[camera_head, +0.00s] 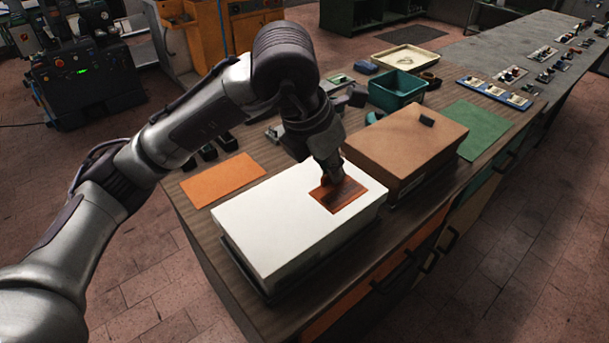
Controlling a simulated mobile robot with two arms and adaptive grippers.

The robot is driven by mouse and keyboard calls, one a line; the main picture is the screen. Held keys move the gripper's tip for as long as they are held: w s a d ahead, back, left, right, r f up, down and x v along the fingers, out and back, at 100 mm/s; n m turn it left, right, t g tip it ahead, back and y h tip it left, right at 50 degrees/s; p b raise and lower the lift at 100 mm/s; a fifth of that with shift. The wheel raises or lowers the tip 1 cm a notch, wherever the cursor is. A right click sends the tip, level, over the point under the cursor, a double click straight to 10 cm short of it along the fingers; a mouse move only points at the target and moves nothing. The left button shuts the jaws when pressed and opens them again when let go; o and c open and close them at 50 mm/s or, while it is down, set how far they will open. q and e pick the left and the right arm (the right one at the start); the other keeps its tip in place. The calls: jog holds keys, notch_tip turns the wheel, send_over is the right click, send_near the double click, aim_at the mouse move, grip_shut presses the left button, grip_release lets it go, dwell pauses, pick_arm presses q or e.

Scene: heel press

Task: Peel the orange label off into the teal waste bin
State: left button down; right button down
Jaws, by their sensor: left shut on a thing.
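The orange label (345,197) lies on the top right part of the white box (275,225), partly shaded by my gripper. My left gripper (330,180) comes down from above and is shut on the label near its upper left part. The pinched edge is hidden by the fingers, and the label still looks nearly flat on the lid. The teal waste bin (396,92) stands farther back on the bench, beyond the brown box. My right gripper is not in view.
A brown box (400,150) with a small dark block (426,119) on top stands beside the white box, between it and the green mat (475,126). An orange mat (223,180) lies at left. A cream tray (405,59) sits behind the bin.

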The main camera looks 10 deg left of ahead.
aim_at(340, 184)
pick_arm(q)
jog(key=shift+s+d+r, duration=0.3)
jog(key=shift+d+r, duration=0.2)
jog(key=shift+d, duration=0.2)
jog(key=shift+d+r, duration=0.1)
jog(key=shift+r, duration=0.2)
jog(key=shift+r+p, duration=0.7)
jog(key=shift+r, duration=0.6)
jog(key=shift+f, duration=0.1)
